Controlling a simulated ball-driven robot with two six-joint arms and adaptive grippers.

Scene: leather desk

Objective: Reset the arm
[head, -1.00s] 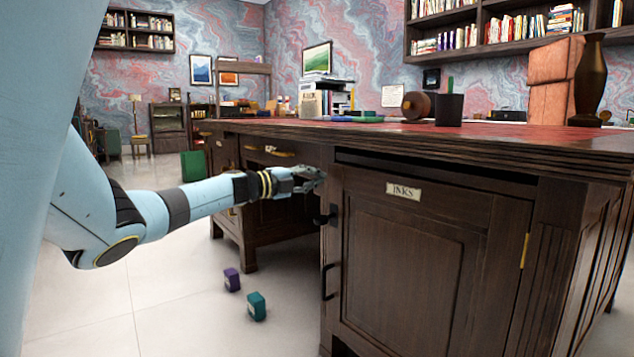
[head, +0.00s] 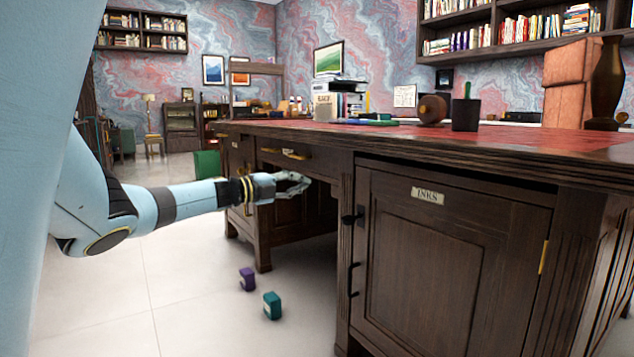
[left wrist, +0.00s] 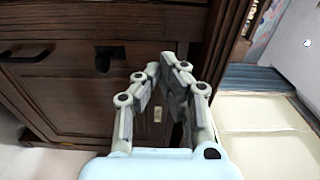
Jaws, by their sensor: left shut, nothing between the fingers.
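My left arm comes in from the left in the head view. Its gripper (head: 296,183) is in front of the desk's knee space, left of the cabinet door (head: 440,255) labelled INKS. The left wrist view shows the gripper's fingers (left wrist: 158,75) drawn together with nothing between them. The cabinet door is shut and has a dark handle (head: 352,283); in the left wrist view a dark handle (left wrist: 28,52) lies left of the fingers. My right gripper is not in view.
A purple box (head: 247,279) and a teal box (head: 272,305) lie on the floor below the gripper. The desk top (head: 400,131) holds books, a pen cup (head: 466,115) and a vase (head: 606,85). Floor at the left is clear.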

